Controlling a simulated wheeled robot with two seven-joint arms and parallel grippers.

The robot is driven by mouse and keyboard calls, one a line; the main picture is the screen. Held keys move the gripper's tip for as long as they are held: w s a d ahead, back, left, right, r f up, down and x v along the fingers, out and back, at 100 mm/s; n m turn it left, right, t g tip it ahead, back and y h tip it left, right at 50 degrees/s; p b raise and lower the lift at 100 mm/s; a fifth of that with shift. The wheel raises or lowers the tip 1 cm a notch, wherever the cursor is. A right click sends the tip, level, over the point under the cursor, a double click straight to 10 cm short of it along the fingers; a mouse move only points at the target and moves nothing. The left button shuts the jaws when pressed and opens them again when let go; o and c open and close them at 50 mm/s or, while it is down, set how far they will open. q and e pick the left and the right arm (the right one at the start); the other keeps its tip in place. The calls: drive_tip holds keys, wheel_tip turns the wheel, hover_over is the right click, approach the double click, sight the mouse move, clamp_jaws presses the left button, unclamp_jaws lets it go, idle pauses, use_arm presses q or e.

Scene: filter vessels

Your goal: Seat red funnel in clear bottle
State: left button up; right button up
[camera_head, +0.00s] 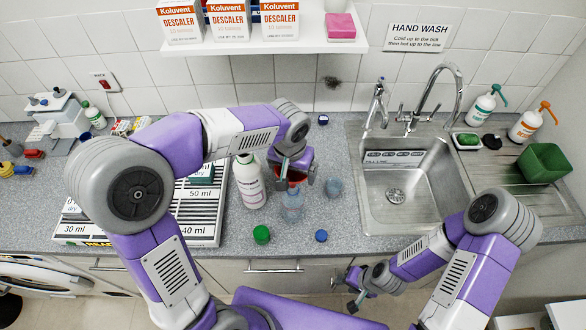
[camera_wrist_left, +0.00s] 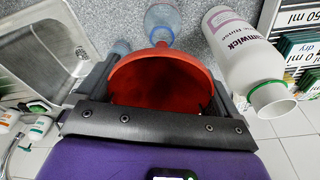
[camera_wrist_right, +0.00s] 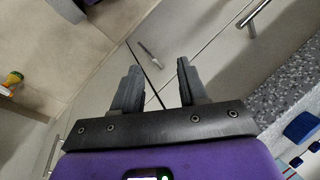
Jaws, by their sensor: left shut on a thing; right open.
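The red funnel (camera_wrist_left: 160,82) is between the fingers of my left gripper (camera_wrist_left: 160,85), which is shut on it. In the head view the funnel (camera_head: 297,175) shows partly behind my left gripper (camera_head: 296,172). The clear bluish bottle (camera_head: 292,205) stands on the counter just below the funnel in the picture; the bottle (camera_wrist_left: 162,20) also shows beyond the funnel's rim in the left wrist view.
A white bottle with a label (camera_head: 249,183) stands close left of the clear bottle, and a small blue cup (camera_head: 333,187) to its right. A green cap (camera_head: 261,235) and a blue cap (camera_head: 321,236) lie near the front edge. The sink (camera_head: 394,200) is at right.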

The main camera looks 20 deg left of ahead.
sight(293, 177)
use_arm(q)
drive_tip(key=shift+f+b, duration=1.45)
drive_tip(key=shift+f, duration=0.4)
drive_tip(key=o, duration=0.6)
drive_tip(key=shift+o, duration=0.2)
drive_tip(key=shift+s+a+r+p, duration=0.1)
drive_tip(key=shift+s+r+p, duration=0.1)
drive_tip(key=shift+r, duration=1.05)
drive_tip(key=shift+s+d+r+p, duration=0.1)
drive_tip(key=shift+s+r+p, duration=0.1)
drive_tip(key=shift+r, duration=1.1)
drive_tip(key=shift+s+a+r+p, duration=0.1)
drive_tip(key=shift+s+r, duration=0.1)
drive_tip(key=shift+r, duration=1.05)
